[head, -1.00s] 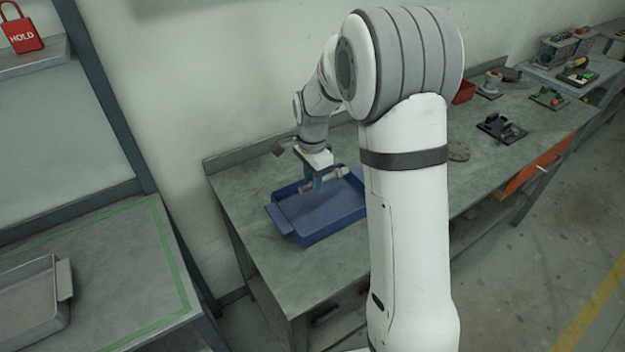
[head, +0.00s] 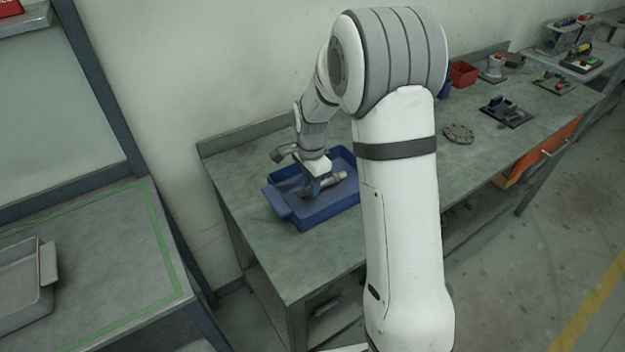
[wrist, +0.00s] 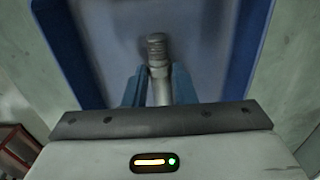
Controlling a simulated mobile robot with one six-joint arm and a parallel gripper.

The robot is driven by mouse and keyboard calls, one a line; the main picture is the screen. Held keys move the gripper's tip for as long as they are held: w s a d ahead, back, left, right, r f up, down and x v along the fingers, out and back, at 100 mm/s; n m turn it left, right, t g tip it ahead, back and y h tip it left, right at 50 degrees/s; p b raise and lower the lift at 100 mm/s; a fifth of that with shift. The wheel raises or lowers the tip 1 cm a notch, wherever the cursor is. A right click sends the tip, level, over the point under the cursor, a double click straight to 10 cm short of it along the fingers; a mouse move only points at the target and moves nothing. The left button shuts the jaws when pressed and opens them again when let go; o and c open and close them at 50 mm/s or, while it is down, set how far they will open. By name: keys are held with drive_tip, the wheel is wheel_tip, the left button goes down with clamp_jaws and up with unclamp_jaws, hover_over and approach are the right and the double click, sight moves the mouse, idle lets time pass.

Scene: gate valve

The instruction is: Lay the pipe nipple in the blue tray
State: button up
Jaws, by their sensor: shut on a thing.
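The blue tray (head: 318,209) sits on the left end of the grey-green workbench. My gripper (head: 313,190) points down inside the tray's outline and is shut on the pipe nipple (head: 333,179), a grey metal tube with a threaded end. In the wrist view the nipple (wrist: 158,62) sticks out between the two blue fingers (wrist: 160,88), over the tray floor (wrist: 110,35). The nipple is low over the floor; I cannot tell whether it touches it. The fingers partly hide the nipple's middle.
A flat round flange (head: 458,134), a black fixture (head: 506,112) and a red bin (head: 463,74) stand farther right on the bench. A grey metal tray (head: 22,290) lies on a separate table at left.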

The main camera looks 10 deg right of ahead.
drive_tip(key=o, duration=1.1)
wheel_tip(320, 180, up, 7)
drive_tip(key=shift+f+b, duration=0.1)
drive_tip(key=shift+b, duration=0.25)
drive_tip(key=shift+r, duration=0.55)
